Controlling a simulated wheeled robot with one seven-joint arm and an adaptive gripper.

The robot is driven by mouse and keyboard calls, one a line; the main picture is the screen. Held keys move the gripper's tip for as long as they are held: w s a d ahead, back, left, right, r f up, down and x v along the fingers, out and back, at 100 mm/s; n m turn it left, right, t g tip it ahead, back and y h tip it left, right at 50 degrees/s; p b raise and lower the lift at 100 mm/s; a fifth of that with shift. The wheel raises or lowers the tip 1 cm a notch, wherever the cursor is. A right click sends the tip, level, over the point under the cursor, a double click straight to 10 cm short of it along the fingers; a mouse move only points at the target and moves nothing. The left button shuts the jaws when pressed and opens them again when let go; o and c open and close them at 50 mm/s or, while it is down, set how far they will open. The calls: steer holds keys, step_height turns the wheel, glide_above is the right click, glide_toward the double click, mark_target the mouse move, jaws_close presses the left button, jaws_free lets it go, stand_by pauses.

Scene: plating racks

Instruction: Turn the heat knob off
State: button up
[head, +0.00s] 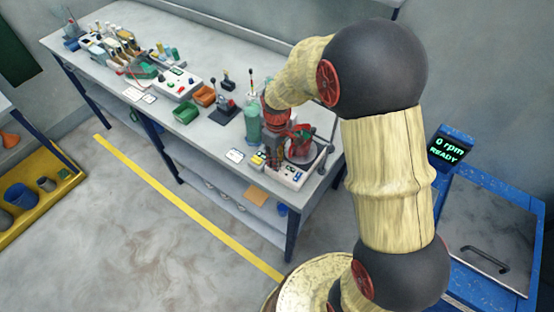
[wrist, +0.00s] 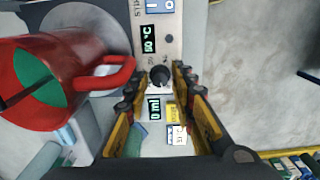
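The heat knob (wrist: 160,76) is a small round black knob on the pale front panel (wrist: 168,20) of a hotplate unit in the wrist view. A lit display reading about 60 °C (wrist: 148,39) sits beside it, and a second lit display (wrist: 154,107) is on its other side. My gripper (wrist: 160,73) is open, its yellow and black fingers on either side of the knob. I cannot tell whether the fingertips touch it. In the head view the unit (head: 291,178) stands at the near end of the bench, partly hidden by my gripper and arm.
A red jug (wrist: 40,80) with green contents stands on the round plate, its handle close to my left finger. A green bottle (head: 253,122) stands beside the unit. Bench (head: 215,143) holds several tools and trays. A blue machine (head: 485,240) reads 0 rpm, READY.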

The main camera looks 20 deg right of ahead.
steer(key=shift+f, duration=0.1)
steer(key=shift+c, duration=1.1)
steer(key=c, duration=0.4)
jaws_close()
steer(key=shift+n+p, duration=0.65)
steer(key=shift+n, duration=0.95)
steer(key=o, duration=0.6)
jaws_free()
